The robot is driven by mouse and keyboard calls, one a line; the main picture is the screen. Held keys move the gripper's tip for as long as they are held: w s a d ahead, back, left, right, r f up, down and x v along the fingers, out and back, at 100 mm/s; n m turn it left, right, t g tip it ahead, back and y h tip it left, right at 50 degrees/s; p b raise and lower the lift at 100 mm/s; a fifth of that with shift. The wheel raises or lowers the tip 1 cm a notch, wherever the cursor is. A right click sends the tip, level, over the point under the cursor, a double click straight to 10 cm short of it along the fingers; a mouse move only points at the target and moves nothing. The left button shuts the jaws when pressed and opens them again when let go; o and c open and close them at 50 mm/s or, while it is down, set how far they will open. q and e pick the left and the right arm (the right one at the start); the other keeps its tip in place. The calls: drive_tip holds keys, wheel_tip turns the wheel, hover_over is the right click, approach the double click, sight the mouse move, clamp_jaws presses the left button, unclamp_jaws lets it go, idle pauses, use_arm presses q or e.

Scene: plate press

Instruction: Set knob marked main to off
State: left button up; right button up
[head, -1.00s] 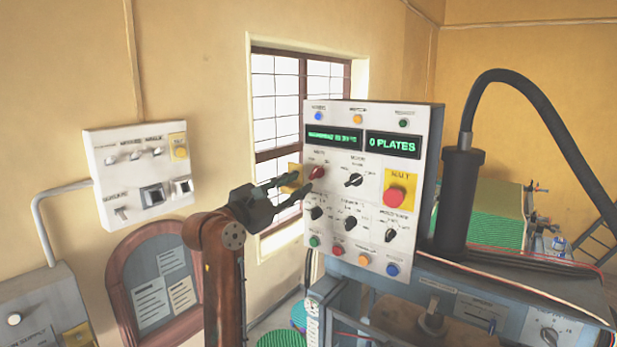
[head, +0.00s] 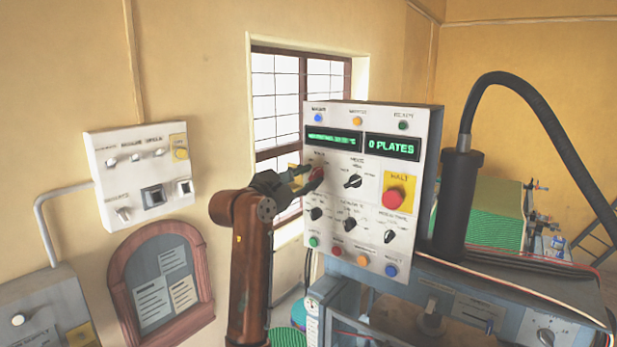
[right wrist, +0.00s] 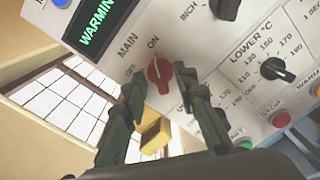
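The main knob (right wrist: 158,76) is red, on the white control panel (head: 345,262), with MAIN, ON and OFF printed around it in the right wrist view. Its pale pointer mark appears turned toward ON. In the head view the knob (head: 317,174) sits at the panel's upper left, partly covered by my fingers. My right gripper (right wrist: 160,84) is open, with one dark finger on each side of the knob. I cannot tell whether either finger touches it. The right gripper (head: 302,179) also shows in the head view, reaching in from the left. My left gripper is out of view.
A black selector knob (head: 352,181) is close right of the main knob. A red halt button (head: 393,197) on yellow is farther right. More black knobs and coloured buttons lie below. A yellow block (right wrist: 154,133) shows beyond the fingers. A white wall box (head: 140,177) hangs left.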

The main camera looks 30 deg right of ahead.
drive_tip(key=shift+c, duration=0.5)
clamp_jaws()
drive_tip(key=shift+n, duration=0.4)
drive_tip(key=n+p, duration=0.1)
drive_tip(key=n, duration=0.2)
drive_tip(key=shift+r, duration=0.1)
drive_tip(key=n+p, duration=0.1)
drive_tip(key=n, duration=0.2)
drive_tip(key=shift+n+p, duration=0.3)
drive_tip(key=shift+p, duration=0.1)
drive_tip(key=n+p, duration=0.1)
drive_tip(key=n, duration=0.2)
drive_tip(key=shift+w+a, duration=0.1)
drive_tip(key=shift+n+p, duration=0.75)
drive_tip(key=shift+n, duration=1.05)
